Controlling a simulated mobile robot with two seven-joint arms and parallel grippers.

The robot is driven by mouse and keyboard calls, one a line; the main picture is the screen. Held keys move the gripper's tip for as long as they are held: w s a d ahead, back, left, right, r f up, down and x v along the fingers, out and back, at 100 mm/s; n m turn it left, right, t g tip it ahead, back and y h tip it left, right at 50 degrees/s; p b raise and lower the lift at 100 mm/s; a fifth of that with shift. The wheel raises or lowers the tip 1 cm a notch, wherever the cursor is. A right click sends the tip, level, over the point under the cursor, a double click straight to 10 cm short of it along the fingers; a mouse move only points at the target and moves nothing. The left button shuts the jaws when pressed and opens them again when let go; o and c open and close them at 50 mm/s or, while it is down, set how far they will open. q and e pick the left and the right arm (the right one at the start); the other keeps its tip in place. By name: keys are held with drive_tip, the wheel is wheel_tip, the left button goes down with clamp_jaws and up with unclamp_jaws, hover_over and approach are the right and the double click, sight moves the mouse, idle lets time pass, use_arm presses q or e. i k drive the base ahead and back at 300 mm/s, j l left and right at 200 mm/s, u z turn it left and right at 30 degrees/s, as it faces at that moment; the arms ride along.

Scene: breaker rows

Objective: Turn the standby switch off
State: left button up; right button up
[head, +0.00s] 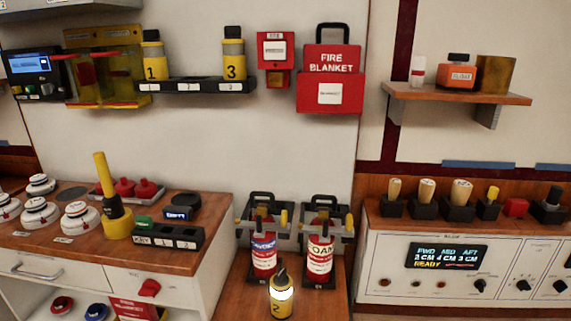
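I cannot pick out the standby switch by its label; the small labels are too blurred to read. Neither of my grippers shows in the head view.
Wooden-handled levers (427,190) stand in black bases above the panel. Two extinguishers (264,250) (320,252) and a yellow canister (282,296) marked 2 stand in the middle. The left counter (60,243) is crowded. A red fire blanket box (331,80) hangs on the wall.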

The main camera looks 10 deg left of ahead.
sight(151, 288)
drive_tip(key=k+j, duration=0.1)
drive_tip(key=j, duration=0.9)
drive_tip(key=k+j, duration=0.15)
drive_tip(key=j, duration=0.3)
drive_tip(key=k+j, duration=0.1)
drive_tip(key=j, duration=0.4)
drive_tip(key=k+j, duration=0.1)
drive_tip(key=j, duration=0.4)
